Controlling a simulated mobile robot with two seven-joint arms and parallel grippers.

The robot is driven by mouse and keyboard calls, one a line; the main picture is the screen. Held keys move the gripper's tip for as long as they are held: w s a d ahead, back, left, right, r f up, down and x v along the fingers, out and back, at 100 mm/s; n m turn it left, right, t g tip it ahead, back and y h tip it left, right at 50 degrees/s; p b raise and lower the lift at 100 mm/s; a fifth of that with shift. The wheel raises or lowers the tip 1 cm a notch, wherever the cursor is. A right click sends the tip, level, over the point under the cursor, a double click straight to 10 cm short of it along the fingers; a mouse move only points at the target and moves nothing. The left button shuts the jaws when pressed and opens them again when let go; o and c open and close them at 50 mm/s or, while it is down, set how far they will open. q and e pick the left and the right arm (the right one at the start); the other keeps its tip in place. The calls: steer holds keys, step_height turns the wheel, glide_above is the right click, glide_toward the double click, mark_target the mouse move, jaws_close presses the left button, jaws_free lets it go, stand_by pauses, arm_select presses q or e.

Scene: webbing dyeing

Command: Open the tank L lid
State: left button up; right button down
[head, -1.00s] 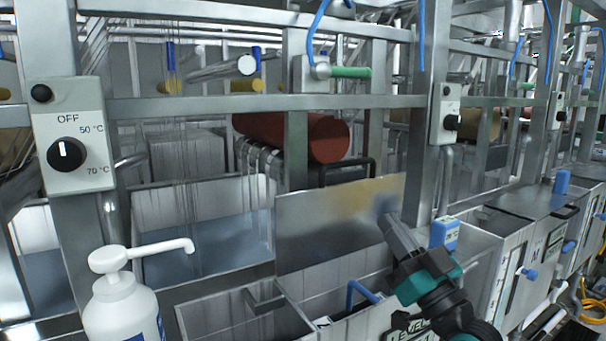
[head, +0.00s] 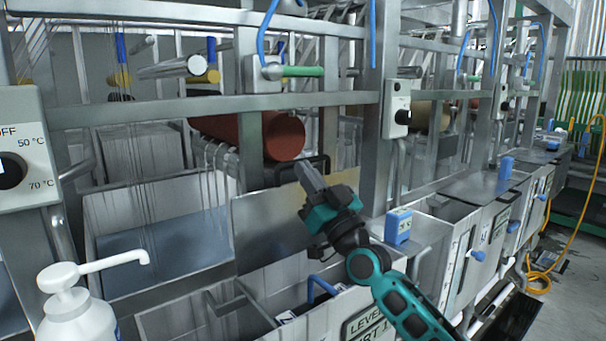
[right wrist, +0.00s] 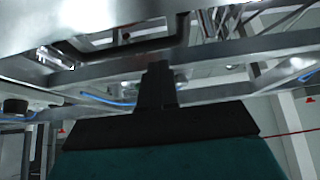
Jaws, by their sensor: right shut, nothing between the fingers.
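A flat metal panel (head: 262,222), which looks like the tank lid, stands upright and tilted back behind an open tank (head: 186,318). A black handle (head: 325,160) shows at its top edge, partly hidden by my right gripper. My right gripper (head: 304,172) is shut and empty, its fingertips near the panel's upper right part; I cannot tell whether they touch it. In the right wrist view the closed fingers (right wrist: 158,80) point upward, below a metal surface with a black handle (right wrist: 125,40). My left gripper is not in view.
A white pump bottle (head: 68,308) stands at the front left. Steel frame bars (head: 215,110) and a red roller (head: 262,134) are behind the panel. More tanks with a closed lid (head: 485,186) continue right.

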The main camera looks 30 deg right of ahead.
mark_target(287, 166)
steer(key=shift+w+f, duration=0.15)
steer(key=shift+w, duration=0.5)
steer(key=w, duration=0.2)
steer(key=w+b, duration=0.1)
steer(key=w, duration=0.1)
steer(key=shift+a+r, duration=0.15)
steer(key=shift+r, duration=0.05)
steer(key=shift+w+a, duration=0.1)
steer(key=shift+w, duration=0.45)
steer(key=shift+r, duration=0.1)
